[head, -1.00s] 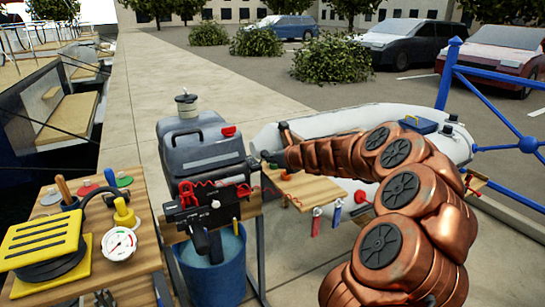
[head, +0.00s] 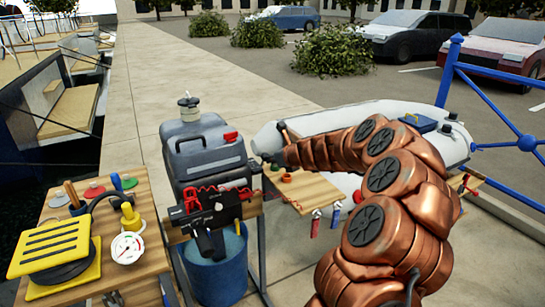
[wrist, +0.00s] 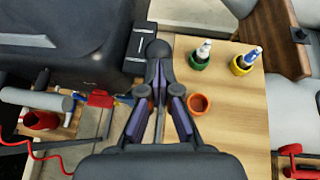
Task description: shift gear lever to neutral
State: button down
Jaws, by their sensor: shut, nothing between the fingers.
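The outboard motor (head: 207,150), a grey and black unit, is clamped on a wooden stand left of my arm. In the wrist view, a dark lever with a round black knob (wrist: 158,48), apparently the gear lever, stands at the right side of the motor's dark casing (wrist: 90,55). My gripper (wrist: 159,68) is shut and empty, its fingertips right at the knob's near side. I cannot tell whether they touch it. The lever's lower part is hidden by the fingers. In the head view my gripper (head: 270,160) is at the motor's right side.
A wooden side table (head: 305,192) below my gripper holds an orange cup (wrist: 198,104) and green (wrist: 199,62) and yellow (wrist: 241,65) holders. A blue bucket (head: 217,270) is under the motor. A grey inflatable boat (head: 345,120) lies behind my arm.

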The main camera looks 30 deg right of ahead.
jog(key=shift+w+r+p, duration=0.1)
jog(key=shift+r+p, duration=0.2)
jog(key=shift+p, duration=0.35)
jog(key=w+r+g+p, duration=0.1)
jog(key=p, duration=0.6)
jog(key=shift+w+d+g, duration=0.1)
jog(key=shift+w+g, duration=0.05)
jog(key=shift+g, duration=0.15)
jog(key=shift+w, duration=0.1)
jog(key=w+p, duration=0.1)
jog(key=p, duration=0.1)
jog(key=w+r+p, duration=0.1)
jog(key=p, duration=0.1)
jog(key=w+p, duration=0.1)
jog(key=p, duration=0.1)
jog(key=shift+d+r+p, duration=0.1)
jog(key=shift+r+p, duration=0.15)
jog(key=shift+p, duration=0.15)
jog(key=shift+w+d+r+p, duration=0.1)
jog(key=shift+w+r+p, duration=0.05)
jog(key=shift+w+p, duration=0.95)
jog(key=shift+s, duration=0.1)
